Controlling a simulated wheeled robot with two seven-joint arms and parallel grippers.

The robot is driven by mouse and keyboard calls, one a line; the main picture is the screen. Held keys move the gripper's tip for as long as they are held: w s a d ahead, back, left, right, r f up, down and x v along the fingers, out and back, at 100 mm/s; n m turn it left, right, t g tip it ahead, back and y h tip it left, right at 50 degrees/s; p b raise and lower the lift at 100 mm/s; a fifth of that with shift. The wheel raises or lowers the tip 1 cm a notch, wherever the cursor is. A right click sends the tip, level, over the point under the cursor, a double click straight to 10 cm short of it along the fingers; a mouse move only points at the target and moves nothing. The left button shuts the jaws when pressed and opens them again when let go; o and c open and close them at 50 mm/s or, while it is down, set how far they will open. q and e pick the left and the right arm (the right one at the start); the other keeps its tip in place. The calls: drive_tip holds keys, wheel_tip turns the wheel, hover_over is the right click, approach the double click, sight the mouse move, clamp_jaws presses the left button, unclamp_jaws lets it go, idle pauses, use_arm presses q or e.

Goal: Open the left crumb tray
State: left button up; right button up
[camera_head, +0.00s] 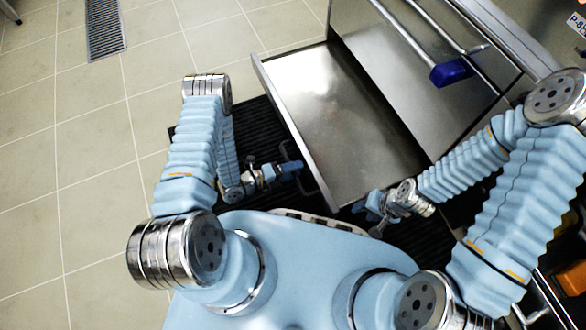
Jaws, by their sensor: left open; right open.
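The left crumb tray (345,115) is a wide, shallow metal tray. It stands pulled far out from the steel appliance front (405,70), and its inside looks empty. A thin curved handle (285,150) shows along its outer front edge. My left gripper (296,169) is open beside that front edge, close to the handle; whether it touches the handle I cannot tell. My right gripper (368,212) is open below the tray's near corner in the picture, apart from the handle. Its fingers are small and partly hard to make out.
A black ribbed mat (262,122) lies under the tray's front and my arms. A steel bar with a blue block (451,72) runs along the appliance front. An orange thing (572,278) is at the right edge. Tiled floor (90,190) on the left is clear, with a drain grate (104,28).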

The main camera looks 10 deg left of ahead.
use_arm(q)
drive_tip(key=p+v, duration=0.1)
drive_tip(key=v, duration=1.2)
drive_tip(key=shift+s+a+p, duration=0.2)
drive_tip(key=shift+a+p, duration=0.15)
drive_tip(key=w+d+r+n+g+y+p, duration=0.3)
drive_tip(key=w+r+n+y+p, duration=0.35)
drive_tip(key=n, duration=0.95)
drive_tip(key=s+d+r+n+g+y+p, duration=0.1)
drive_tip(key=s+d+r+n+g+p, duration=0.2)
drive_tip(key=n, duration=1.1)
drive_tip(key=s+d+r+g, duration=0.2)
drive_tip(key=s+d+r, duration=0.2)
drive_tip(key=s+r, duration=0.1)
drive_tip(key=shift+s+d+g+y, duration=0.3)
drive_tip(key=shift+s+g+y, duration=0.05)
drive_tip(key=shift+s+g, duration=0.1)
